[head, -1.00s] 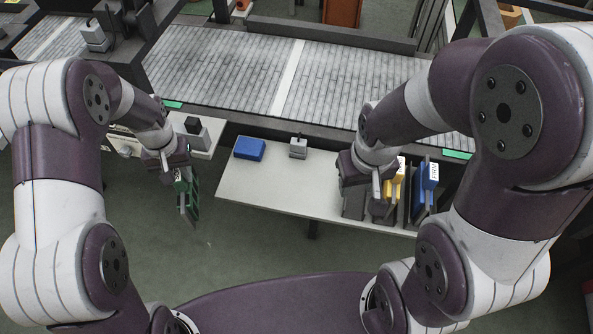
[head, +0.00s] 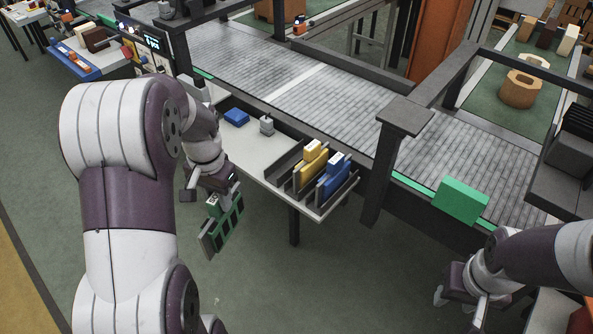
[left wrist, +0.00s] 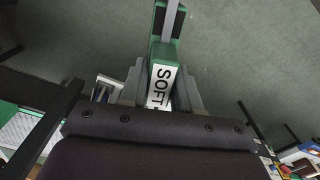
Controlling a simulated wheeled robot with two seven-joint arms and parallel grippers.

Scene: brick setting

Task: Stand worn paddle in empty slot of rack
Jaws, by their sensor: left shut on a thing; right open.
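A green paddle (head: 228,222) with dark openings and a grey strip along its edge is held by my left gripper (head: 207,192), off the table's near edge and above the floor. In the left wrist view the fingers are shut on the green paddle's handle (left wrist: 163,85), which has a white "SOFT" label. The dark rack (head: 322,208) stands at the right end of the white table. It holds a yellow paddle (head: 311,164) and a blue paddle (head: 334,177). The slot left of the yellow paddle looks empty. My right gripper (head: 460,305) is open at the lower right, far from the rack.
The white table (head: 262,150) also carries a blue box (head: 236,116) and a small grey device (head: 267,125). A conveyor (head: 330,100) runs behind it. A dark post (head: 381,165) stands right of the rack. A green panel (head: 461,200) is on the conveyor's side. Open floor lies in front.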

